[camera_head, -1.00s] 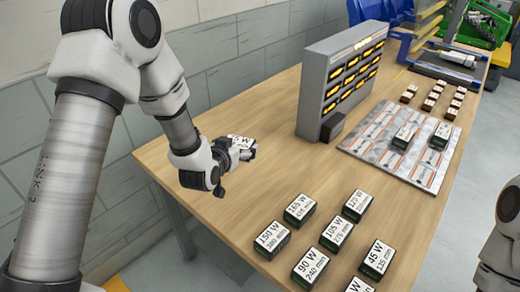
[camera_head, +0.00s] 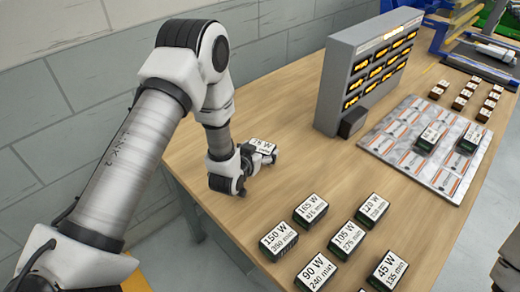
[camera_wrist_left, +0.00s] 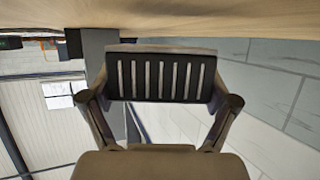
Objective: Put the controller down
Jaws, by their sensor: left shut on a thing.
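My left gripper (camera_head: 252,162) is shut on a dark controller with a white label (camera_head: 263,146); the label's wattage is hard to read. It is low over the left part of the wooden table (camera_head: 235,212). In the left wrist view the controller's slotted black side (camera_wrist_left: 160,76) sits between the two fingers, close to the wooden surface. I cannot tell whether it touches the table. My right gripper is out of view.
Several labelled controllers, such as the 150 W one (camera_head: 279,242), stand in the foreground. A grey rack with lit displays (camera_head: 335,90) stands behind. A patterned mat (camera_head: 400,150) holds two controllers. Bare wood lies between the held controller and the rack.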

